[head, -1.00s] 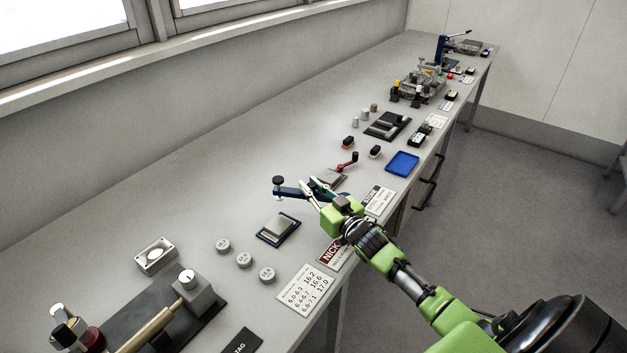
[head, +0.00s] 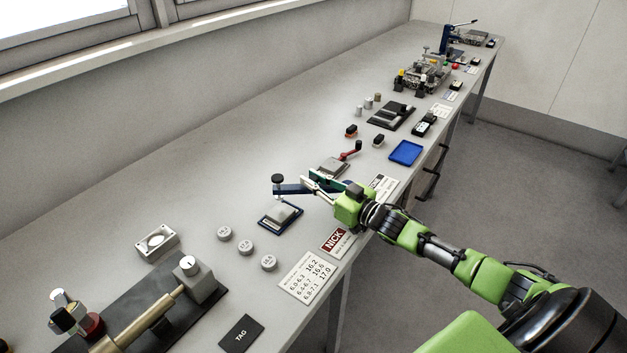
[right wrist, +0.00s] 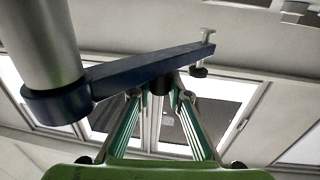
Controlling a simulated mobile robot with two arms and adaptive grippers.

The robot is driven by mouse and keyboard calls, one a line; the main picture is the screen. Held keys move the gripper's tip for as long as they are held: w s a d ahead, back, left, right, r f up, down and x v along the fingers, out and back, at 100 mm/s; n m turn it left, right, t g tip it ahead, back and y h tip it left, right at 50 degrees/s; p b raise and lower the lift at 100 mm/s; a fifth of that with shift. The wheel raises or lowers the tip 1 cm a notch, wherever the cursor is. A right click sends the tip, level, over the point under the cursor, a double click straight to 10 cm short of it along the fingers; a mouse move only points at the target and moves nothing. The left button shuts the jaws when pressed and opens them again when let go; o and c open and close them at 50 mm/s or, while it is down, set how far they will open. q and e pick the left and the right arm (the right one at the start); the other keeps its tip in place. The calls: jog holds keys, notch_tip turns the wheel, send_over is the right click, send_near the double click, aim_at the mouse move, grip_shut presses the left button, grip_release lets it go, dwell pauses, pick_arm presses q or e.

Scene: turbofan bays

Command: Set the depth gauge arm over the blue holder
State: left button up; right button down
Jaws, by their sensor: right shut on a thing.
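The depth gauge arm (head: 293,189) is a dark blue bar with a black round knob and a thin stem at its left end. My right gripper (head: 322,183) is shut on it near its right end. In the right wrist view the arm (right wrist: 145,70) crosses above the green-lined fingers (right wrist: 160,110), with a thick grey cylinder at its left end. The blue holder (head: 265,222) lies flat on the bench with a grey block on it. In the head view the stem overlaps the holder's back part; I cannot tell whether it touches. My left gripper is out of view.
A small grey plate with a red crank (head: 349,151) stands just beyond my gripper. Several round grey weights (head: 245,247) lie left of the holder. A NICK card (head: 335,243) and a number sheet (head: 308,277) lie near the front edge. A blue tray (head: 405,153) is farther back.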

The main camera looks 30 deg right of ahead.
jog(key=c, duration=1.9)
grip_release()
jog(key=shift+s+d+f, duration=0.1)
jog(key=shift+s, duration=0.3)
jog(key=v, duration=1.1)
